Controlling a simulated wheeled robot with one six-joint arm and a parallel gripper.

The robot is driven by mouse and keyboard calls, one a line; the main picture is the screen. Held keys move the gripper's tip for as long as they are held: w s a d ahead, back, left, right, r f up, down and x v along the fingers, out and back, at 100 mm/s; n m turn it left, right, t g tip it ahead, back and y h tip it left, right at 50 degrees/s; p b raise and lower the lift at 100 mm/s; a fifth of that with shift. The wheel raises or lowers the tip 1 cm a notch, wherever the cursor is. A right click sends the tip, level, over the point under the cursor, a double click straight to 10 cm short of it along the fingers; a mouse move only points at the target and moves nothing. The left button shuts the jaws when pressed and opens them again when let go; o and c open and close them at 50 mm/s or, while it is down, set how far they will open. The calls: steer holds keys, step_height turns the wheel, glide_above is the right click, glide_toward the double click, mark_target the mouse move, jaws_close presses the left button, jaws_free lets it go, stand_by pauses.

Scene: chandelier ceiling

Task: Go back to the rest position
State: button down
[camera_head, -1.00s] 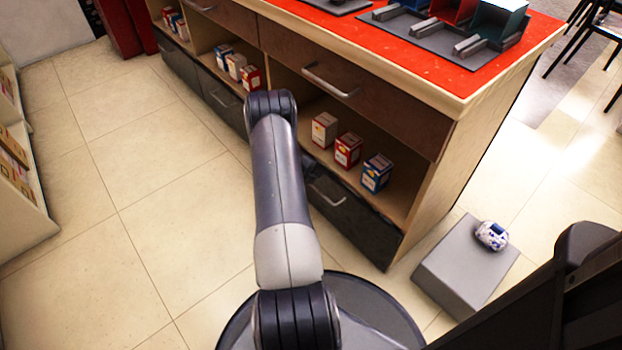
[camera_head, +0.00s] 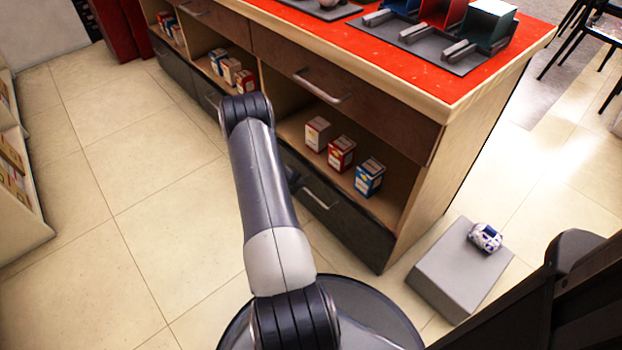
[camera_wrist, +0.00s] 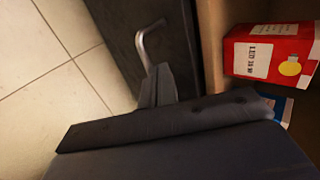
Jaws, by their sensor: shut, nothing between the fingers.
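My arm reaches from the bottom of the head view toward the counter, with its elbow in front of the lower shelves. My gripper (camera_wrist: 157,88) shows in the wrist view as dark fingers, shut and empty, in front of a dark drawer with a metal handle (camera_wrist: 146,42). In the head view the gripper is mostly hidden behind my arm. A red and white box (camera_wrist: 268,52) stands on the shelf to the right of the gripper in the wrist view, apart from it.
The red-topped counter (camera_head: 405,72) has open shelves with several small boxes and dark drawers below. A grey block (camera_head: 455,275) with a white and blue object (camera_head: 485,238) on it stands on the floor at right. Tiled floor (camera_head: 120,220) is clear at left.

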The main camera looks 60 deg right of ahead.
steer(key=p+v, duration=0.2)
steer(key=v, duration=0.7)
steer(key=shift+d+f, duration=0.1)
steer(key=shift+d, duration=0.05)
steer(key=b, duration=0.4)
glide_toward(316, 179)
steer(key=x, duration=0.3)
steer(key=f+x, duration=0.1)
steer(key=x, duration=0.1)
steer(key=shift+w+a+f, duration=0.1)
steer(key=shift+w+a, duration=0.05)
steer(key=shift+a, duration=0.1)
steer(key=shift+d, duration=0.75)
steer(key=shift+a, duration=0.1)
